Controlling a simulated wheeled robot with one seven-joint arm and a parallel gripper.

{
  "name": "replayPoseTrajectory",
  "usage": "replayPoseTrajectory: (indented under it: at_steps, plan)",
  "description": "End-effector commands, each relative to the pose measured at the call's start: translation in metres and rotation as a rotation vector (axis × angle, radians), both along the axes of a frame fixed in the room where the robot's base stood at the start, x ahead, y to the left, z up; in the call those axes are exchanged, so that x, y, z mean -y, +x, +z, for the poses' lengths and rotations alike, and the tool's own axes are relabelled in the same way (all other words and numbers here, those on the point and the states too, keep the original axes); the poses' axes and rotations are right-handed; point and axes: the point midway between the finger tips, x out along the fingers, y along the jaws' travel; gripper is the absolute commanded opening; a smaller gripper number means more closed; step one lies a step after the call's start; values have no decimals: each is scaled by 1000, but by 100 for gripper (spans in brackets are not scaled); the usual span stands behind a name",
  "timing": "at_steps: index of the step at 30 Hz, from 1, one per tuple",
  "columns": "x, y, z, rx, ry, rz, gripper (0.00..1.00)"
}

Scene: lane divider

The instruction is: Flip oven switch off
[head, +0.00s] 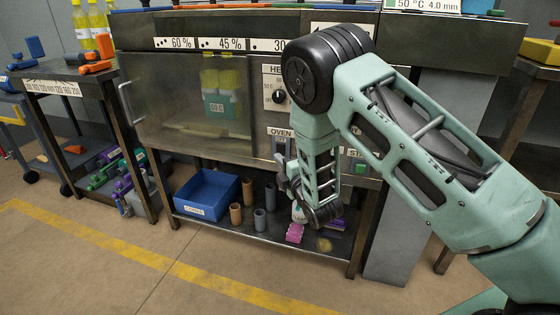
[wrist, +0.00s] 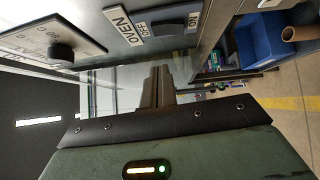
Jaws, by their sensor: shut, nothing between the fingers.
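The oven panel shows an "OVEN" label (head: 280,133) in the head view, right of the glass door; the switch below it is partly hidden by my arm. In the wrist view, turned sideways, the oven switch (wrist: 168,28) is a dark rocker on a grey plate, with an "OFF" mark beside it. Which way the rocker is tipped I cannot tell. My gripper (wrist: 158,72) is shut and empty, its fingertips below the switch plate in the wrist picture and apart from it.
A heater knob (head: 279,97) sits above the switch. The oven's glass door (head: 185,100) has a handle at left. A green start button (head: 360,168) is to the right. A blue bin (head: 207,196) and several tubes stand on the lower shelf.

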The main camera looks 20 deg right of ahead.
Motion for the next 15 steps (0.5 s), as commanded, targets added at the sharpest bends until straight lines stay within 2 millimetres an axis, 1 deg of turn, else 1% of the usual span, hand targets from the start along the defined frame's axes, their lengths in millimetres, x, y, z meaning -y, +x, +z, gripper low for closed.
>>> replayPoseTrajectory:
  at_steps: [8,15]
  plan:
    - [5,-35,4,-4,-1,0,0]
    - [11,-72,7,-4,0,1,0]
